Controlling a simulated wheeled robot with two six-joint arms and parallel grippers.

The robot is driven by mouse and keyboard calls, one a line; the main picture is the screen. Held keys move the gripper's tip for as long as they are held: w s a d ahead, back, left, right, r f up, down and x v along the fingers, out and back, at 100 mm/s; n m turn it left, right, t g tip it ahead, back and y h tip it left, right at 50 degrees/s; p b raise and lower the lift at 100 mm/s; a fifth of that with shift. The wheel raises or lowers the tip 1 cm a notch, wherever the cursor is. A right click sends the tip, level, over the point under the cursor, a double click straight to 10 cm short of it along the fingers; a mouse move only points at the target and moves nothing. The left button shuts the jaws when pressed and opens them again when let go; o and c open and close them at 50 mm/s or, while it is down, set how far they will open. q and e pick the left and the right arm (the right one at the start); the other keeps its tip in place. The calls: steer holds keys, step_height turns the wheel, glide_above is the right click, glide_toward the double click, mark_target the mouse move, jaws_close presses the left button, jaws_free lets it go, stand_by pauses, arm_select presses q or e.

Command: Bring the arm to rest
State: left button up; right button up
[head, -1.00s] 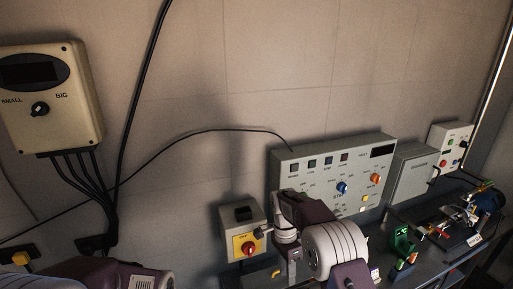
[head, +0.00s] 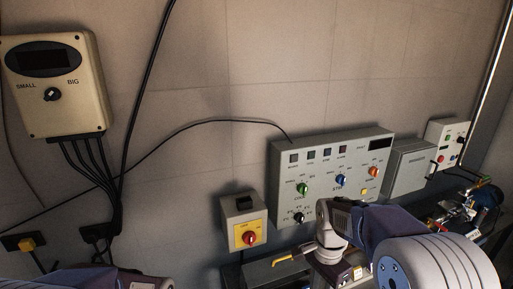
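My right arm (head: 385,235) reaches in from the lower right, its large pale ribbed joint close to the camera. Its wrist end (head: 332,232) is in front of the grey control panel (head: 318,152), covering part of its lower edge. The fingers of my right gripper cannot be made out, and no held object shows. Part of my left arm (head: 95,278) shows at the bottom left edge; its gripper is out of view.
A grey switch box with a yellow plate and red knob (head: 249,237) is left of the wrist. A beige SMALL/BIG box (head: 52,118) hangs at upper left. A grey cabinet (head: 407,172) and cluttered bench (head: 455,212) are at right. The upper wall is clear.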

steer(key=s+d+f+n+t, duration=0.1)
steer(key=s+f+n+t, duration=0.1)
steer(key=s+f+n, duration=0.5)
steer(key=s+n, duration=0.2)
steer(key=n, duration=0.2)
steer(key=shift+s+d+f+n, duration=0.15)
steer(key=shift+s+f+n, duration=0.1)
steer(key=shift+f+n, duration=0.15)
steer(key=shift+s, duration=0.15)
